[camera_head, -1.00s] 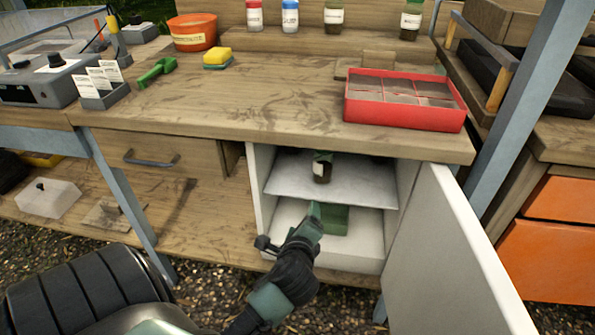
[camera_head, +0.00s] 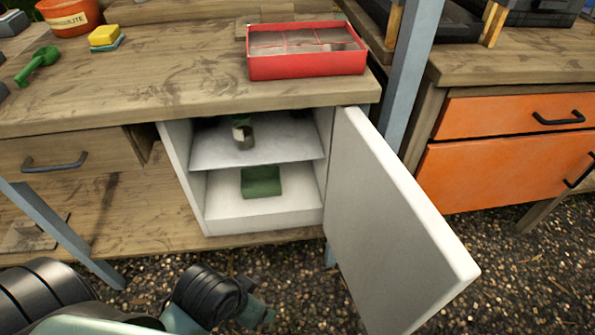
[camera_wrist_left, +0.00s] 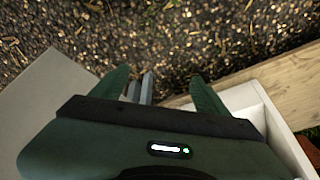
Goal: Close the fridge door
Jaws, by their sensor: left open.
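The white fridge (camera_head: 265,222) is set under the wooden workbench. Its door (camera_head: 385,225) stands wide open to the right, swung toward me. A small jar (camera_head: 243,135) stands on the upper shelf and a green box (camera_head: 262,181) lies on the floor inside. My left gripper (camera_head: 255,312) is low in front of the fridge, its fingers hard to make out there. In the left wrist view the gripper (camera_wrist_left: 160,88) is open and empty above gravel, with a pale panel (camera_wrist_left: 45,105), likely the door, at left and the white cabinet (camera_wrist_left: 250,105) at right. My right gripper is not in view.
A red divided tray (camera_head: 305,67) sits on the bench top above the fridge. A blue-grey post (camera_head: 408,75) rises behind the door. Orange drawers (camera_head: 500,165) stand further right. Gravel (camera_head: 520,270) lies open right of the door.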

